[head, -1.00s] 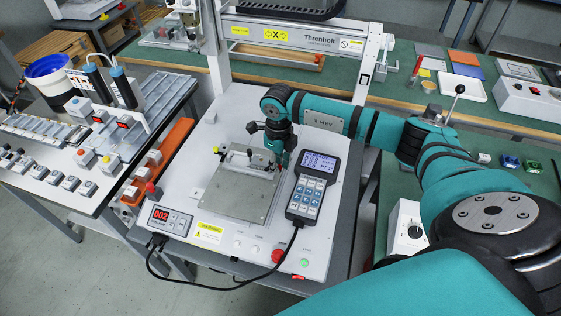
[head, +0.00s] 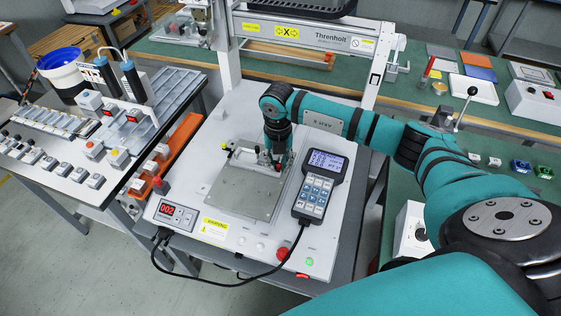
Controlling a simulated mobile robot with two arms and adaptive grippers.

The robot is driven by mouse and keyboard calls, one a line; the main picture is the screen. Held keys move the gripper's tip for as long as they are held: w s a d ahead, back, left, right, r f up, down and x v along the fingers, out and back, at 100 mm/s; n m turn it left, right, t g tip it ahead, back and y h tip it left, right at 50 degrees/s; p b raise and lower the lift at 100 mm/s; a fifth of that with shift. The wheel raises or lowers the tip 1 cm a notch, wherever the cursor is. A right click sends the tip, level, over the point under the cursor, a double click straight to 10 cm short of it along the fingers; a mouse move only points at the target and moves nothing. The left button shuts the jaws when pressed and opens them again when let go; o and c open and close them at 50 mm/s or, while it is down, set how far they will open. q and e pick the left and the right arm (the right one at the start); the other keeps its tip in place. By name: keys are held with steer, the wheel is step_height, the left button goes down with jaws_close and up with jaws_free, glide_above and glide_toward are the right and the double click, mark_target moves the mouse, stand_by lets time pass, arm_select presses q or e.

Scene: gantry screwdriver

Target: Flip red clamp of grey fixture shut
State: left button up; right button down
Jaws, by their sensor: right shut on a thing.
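The grey fixture (head: 247,192) is a flat metal plate on the white gantry machine's bed. Its clamp hardware is along its back edge, with a pale bar there. My right gripper (head: 277,167) comes down from above at the back right corner of the fixture. It is shut on a small red part, which I take to be the red clamp (head: 278,168). The fingers hide most of the clamp, so its exact angle cannot be told. My left gripper is not in view.
A handheld pendant (head: 320,185) lies close to the right of the fixture. The gantry frame (head: 300,35) stands behind. My right arm covers the right side.

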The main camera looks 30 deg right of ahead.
mark_target(277, 165)
steer(key=shift+w+a+m, duration=0.1)
steer(key=shift+w+m, duration=0.05)
steer(key=shift+m, duration=0.45)
steer(key=c, duration=1.2)
jaws_free()
steer(key=shift+c, duration=0.2)
steer(key=shift+r, duration=0.15)
step_height(277, 165, up, 12)
steer(key=shift+f, duration=0.2)
